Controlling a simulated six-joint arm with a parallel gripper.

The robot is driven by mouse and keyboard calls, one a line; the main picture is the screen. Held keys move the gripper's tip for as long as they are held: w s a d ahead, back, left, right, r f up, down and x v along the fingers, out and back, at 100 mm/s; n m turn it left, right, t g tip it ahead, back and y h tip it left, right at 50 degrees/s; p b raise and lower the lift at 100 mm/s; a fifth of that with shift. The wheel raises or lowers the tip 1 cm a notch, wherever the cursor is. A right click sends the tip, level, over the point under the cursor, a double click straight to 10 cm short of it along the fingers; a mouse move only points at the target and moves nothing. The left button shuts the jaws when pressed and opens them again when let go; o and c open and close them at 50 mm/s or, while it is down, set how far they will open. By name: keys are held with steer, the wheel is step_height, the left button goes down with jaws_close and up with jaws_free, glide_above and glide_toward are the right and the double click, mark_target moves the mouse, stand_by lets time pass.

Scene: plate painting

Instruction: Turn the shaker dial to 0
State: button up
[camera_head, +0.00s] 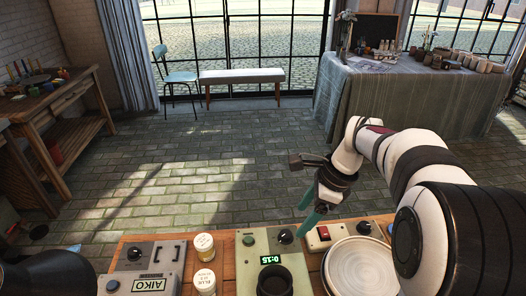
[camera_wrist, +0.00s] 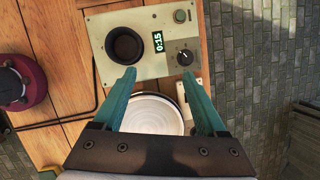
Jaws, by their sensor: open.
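The shaker is a pale green box (camera_head: 250,245) on the wooden bench, also in the wrist view (camera_wrist: 100,25). It has a black round cup holder (camera_head: 275,281), a green button (camera_wrist: 180,16) and a lit display (camera_wrist: 158,42) reading 0:15. Its black dial (camera_head: 285,236) shows in the wrist view (camera_wrist: 184,58) beside the display, with a white mark; its exact setting is too small to read. My gripper (camera_head: 306,216) is open and empty, its teal fingers pointing down above the bench near the dial. In the wrist view the dial lies beyond the fingertips (camera_wrist: 157,80), nearer the right finger. Nothing touches the dial.
White plates (camera_head: 355,270) sit right of the shaker, by a box with a red switch (camera_head: 323,234). Two small jars (camera_head: 204,246) and a grey AIKO box (camera_head: 165,268) stand to its left. A cable (camera_wrist: 70,118) runs along the bench.

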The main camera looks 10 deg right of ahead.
mark_target(286, 233)
steer(key=w+d+f+m, duration=0.4)
steer(key=w, duration=0.2)
steer(key=shift+t, duration=0.4)
steer(key=x, duration=1.4)
steer(key=shift+w+a+f, duration=0.15)
steer(key=shift+a+f, duration=0.1)
steer(key=shift+a, duration=0.15)
jaws_close()
